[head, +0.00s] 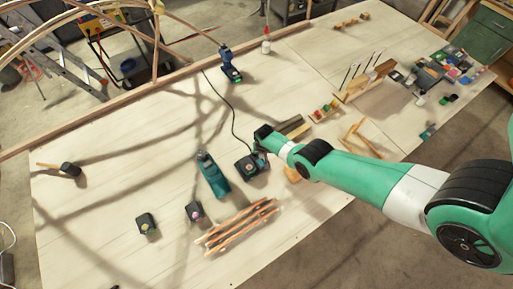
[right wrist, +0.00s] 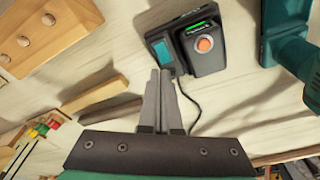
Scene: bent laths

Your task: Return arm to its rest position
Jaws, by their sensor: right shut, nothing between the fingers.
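My right arm comes in from the right in the head view, green and white, and reaches over the middle of the workbench (head: 120,160). My right gripper (head: 260,152) is at its end, close to the black charger (head: 250,168); its fingers are small and partly hidden there. In the right wrist view the two grey fingers of my right gripper (right wrist: 160,72) are together with nothing between them. The charger (right wrist: 160,43) lies beyond their tips, with a black battery (right wrist: 205,45) with an orange button and a green light. My left gripper is not in view.
A teal power tool (head: 212,175), two batteries (head: 146,223) (head: 194,211) and a bundle of laths (head: 238,226) lie near the charger. A blue drill (head: 229,64), glue bottle (head: 266,41) and mallet (head: 69,169) stand or lie farther off. The left middle of the bench is mostly clear.

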